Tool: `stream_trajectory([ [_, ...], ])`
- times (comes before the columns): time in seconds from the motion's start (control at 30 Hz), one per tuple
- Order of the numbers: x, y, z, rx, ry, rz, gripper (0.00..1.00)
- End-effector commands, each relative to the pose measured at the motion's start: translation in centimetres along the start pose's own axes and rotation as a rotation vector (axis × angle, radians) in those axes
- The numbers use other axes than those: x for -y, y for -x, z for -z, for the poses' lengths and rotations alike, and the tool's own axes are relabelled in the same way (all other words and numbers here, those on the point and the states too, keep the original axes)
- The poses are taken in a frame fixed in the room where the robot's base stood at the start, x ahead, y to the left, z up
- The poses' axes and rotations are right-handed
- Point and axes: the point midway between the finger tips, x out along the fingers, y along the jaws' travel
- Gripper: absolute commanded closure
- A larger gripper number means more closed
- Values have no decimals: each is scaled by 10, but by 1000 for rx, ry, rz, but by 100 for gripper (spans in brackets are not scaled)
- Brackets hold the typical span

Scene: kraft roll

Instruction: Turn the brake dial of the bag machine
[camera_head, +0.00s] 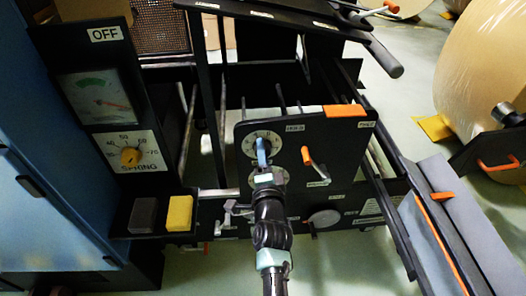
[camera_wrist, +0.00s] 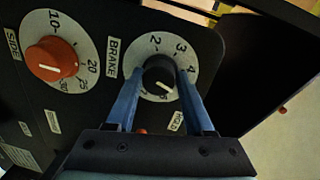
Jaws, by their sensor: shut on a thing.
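The brake dial is a black knob (camera_wrist: 159,78) on a white round scale (camera_wrist: 150,48) with the numbers 2, 3 and 4 showing, beside a BRAKE label (camera_wrist: 113,58). The knob's white mark slants toward the lower right of the wrist view. My gripper (camera_wrist: 159,74) is shut on the knob, with one blue finger on each side. In the head view, my gripper (camera_head: 262,146) reaches the white dial scale (camera_head: 275,143) on the dark panel; the knob is hidden there by my fingers.
A red knob (camera_wrist: 52,60) with its own scale sits beside the brake dial. An orange-handled lever (camera_head: 308,157) stands close right of it in the head view. A SPRING dial (camera_head: 130,157), a yellow block (camera_head: 179,213) and a large kraft roll (camera_head: 485,60) are farther off.

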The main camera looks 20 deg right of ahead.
Motion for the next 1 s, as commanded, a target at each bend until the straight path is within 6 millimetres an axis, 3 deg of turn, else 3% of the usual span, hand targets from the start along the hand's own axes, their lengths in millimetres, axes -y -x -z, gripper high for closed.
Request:
stream_trajectory([
  [1.0,-4,0,-2,-67,963,-10,100],
])
